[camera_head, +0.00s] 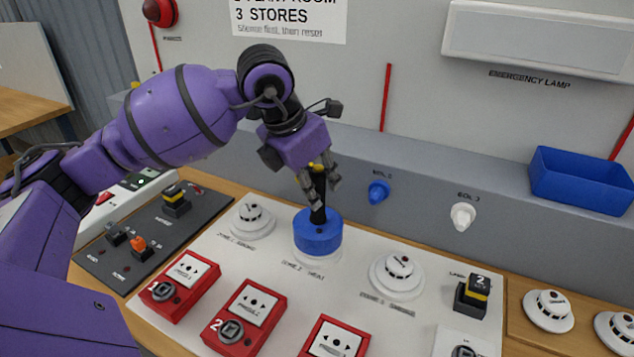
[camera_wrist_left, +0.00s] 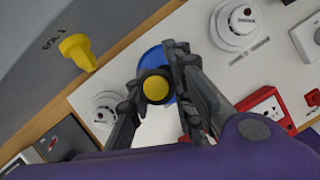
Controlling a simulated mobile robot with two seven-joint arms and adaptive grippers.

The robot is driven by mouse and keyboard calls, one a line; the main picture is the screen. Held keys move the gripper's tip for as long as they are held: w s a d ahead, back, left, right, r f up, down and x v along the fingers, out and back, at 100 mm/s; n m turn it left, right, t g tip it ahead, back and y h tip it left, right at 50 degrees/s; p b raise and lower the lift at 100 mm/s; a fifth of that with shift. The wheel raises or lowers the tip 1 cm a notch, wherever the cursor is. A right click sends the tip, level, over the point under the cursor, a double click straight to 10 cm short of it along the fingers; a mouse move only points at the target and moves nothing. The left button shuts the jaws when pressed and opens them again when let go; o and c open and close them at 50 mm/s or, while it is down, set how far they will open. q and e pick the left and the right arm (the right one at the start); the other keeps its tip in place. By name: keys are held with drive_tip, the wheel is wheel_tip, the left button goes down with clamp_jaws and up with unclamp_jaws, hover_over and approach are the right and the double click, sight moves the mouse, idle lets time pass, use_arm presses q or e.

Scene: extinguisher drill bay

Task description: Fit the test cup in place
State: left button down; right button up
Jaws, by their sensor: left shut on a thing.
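The test cup (camera_head: 318,238) is a blue cylinder with a black upright handle. The handle's yellow top shows in the left wrist view (camera_wrist_left: 156,89), with part of the blue cup behind it (camera_wrist_left: 152,58). My left gripper (camera_head: 321,191) is shut on the handle; its fingers flank it in the left wrist view (camera_wrist_left: 156,80). The cup is upright over the zone 2 heat detector position, with a white base (camera_head: 318,259) showing below its rim. The cup hides the detector, and I cannot tell whether it is fully seated. My right gripper is not in view.
White detectors stand left (camera_head: 251,218) and right (camera_head: 397,273) of the cup on the white panel (camera_head: 350,300). Red call points (camera_head: 243,318) line the front. Blue (camera_head: 378,192) and white (camera_head: 462,215) knobs project from the ledge behind. A blue bin (camera_head: 582,181) is at right.

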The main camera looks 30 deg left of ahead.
use_arm(q)
drive_tip(key=shift+f, duration=0.5)
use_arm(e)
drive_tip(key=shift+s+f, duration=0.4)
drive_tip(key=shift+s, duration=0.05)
use_arm(q)
drive_tip(key=shift+f+b, duration=0.35)
drive_tip(key=shift+b, duration=0.1)
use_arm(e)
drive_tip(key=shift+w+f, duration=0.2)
use_arm(q)
drive_tip(key=shift+f, duration=0.25)
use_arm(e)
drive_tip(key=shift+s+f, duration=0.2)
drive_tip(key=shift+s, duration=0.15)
use_arm(q)
drive_tip(key=c, duration=1.5)
unclamp_jaws()
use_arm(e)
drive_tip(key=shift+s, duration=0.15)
use_arm(q)
drive_tip(key=shift+o, duration=0.5)
drive_tip(key=shift+o, duration=1.2)
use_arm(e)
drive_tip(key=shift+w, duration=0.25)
